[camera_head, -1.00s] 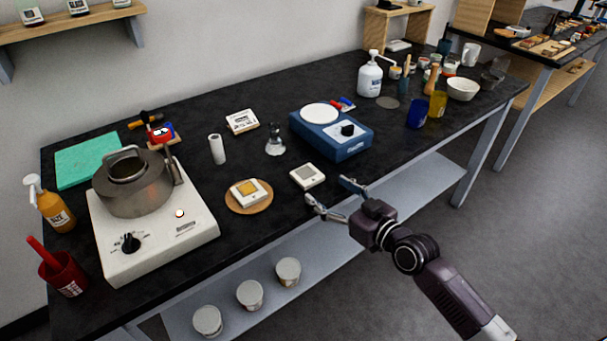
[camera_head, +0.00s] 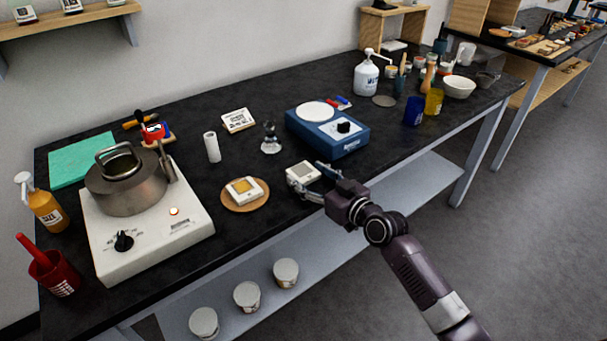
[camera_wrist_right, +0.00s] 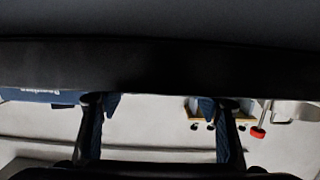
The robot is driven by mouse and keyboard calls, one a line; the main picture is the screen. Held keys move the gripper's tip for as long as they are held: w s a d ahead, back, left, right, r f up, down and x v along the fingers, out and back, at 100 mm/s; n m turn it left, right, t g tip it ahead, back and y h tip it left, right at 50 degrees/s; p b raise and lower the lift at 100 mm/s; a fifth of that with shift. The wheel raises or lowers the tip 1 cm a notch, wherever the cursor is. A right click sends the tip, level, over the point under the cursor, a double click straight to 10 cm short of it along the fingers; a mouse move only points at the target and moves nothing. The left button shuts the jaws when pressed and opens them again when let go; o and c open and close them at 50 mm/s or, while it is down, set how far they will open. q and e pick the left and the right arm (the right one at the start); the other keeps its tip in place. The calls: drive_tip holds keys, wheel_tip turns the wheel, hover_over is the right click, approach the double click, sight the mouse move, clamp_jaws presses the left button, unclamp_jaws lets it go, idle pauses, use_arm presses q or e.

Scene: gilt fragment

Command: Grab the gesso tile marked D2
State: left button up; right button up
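A small white tile with a grey square centre (camera_head: 301,170) lies near the table's front edge in the head view. My right gripper (camera_head: 306,175) is open, with one finger on each side of this tile; I cannot tell whether they touch it. A similar tile with a yellow centre (camera_head: 243,189) lies on a round wooden board (camera_head: 232,206). A third pale tile with dark marks (camera_head: 238,120) lies farther back. No D2 mark is readable. In the right wrist view the two fingers (camera_wrist_right: 160,130) are wide apart, with no tile visible between them. My left gripper is not in view.
A blue device with a round white plate (camera_head: 330,136) stands just behind the gripper. A hot plate (camera_head: 150,240) with a metal pot (camera_head: 127,187) stands at left. A white roll (camera_head: 212,147) and small glass-like object (camera_head: 270,138) stand behind the tiles.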

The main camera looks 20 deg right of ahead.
drive_tip(key=c, duration=0.8)
drive_tip(key=shift+c, duration=0.5)
drive_tip(key=shift+r, duration=0.15)
